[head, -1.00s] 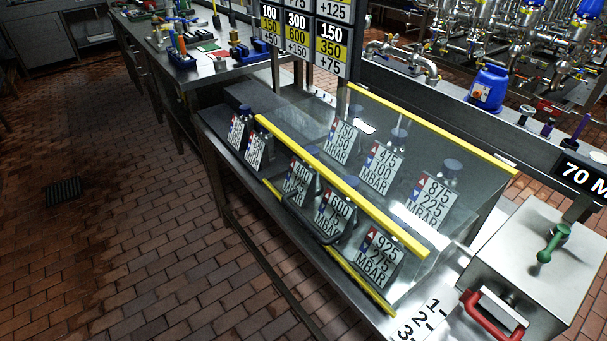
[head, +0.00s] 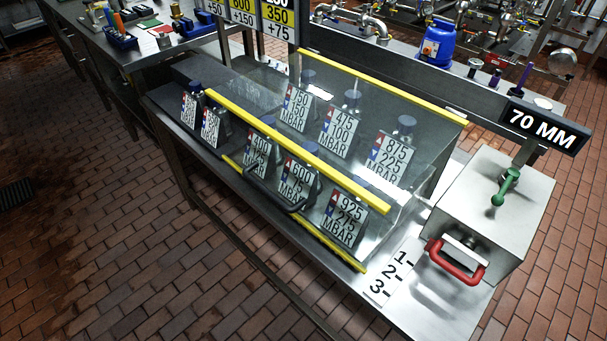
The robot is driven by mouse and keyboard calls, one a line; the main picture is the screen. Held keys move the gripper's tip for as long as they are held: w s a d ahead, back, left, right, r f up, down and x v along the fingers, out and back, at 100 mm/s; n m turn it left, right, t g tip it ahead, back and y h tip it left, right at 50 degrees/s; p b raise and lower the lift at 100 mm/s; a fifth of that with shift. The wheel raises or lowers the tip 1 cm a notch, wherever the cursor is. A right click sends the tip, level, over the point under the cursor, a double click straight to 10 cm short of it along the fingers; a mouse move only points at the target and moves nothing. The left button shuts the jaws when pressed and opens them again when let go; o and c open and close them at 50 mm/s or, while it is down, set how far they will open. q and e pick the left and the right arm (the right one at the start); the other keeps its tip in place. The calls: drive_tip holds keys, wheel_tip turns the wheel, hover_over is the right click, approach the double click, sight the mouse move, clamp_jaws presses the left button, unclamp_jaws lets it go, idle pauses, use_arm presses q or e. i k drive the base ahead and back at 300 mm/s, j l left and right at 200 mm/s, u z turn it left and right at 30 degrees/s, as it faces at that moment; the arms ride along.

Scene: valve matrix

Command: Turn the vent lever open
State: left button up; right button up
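A green lever (head: 505,187) stands on top of a steel box (head: 524,205) at the right of the head view. It looks like the vent lever, though no label on it can be read. Its grip end points toward the front of the box. A red handle (head: 456,268) is fixed to the front face of the same box. Neither of my grippers shows in the head view.
A clear case with yellow edges (head: 350,186) holds several number plates left of the box. A "70 MM" sign (head: 541,127) stands behind the lever. A strip marked 1, 2, 3 (head: 392,273) lies before the box. Brick floor (head: 150,270) is clear at left.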

sight(511, 175)
drive_tip(key=j+u, duration=0.35)
drive_tip(key=u, duration=0.15)
drive_tip(key=z, duration=2.05)
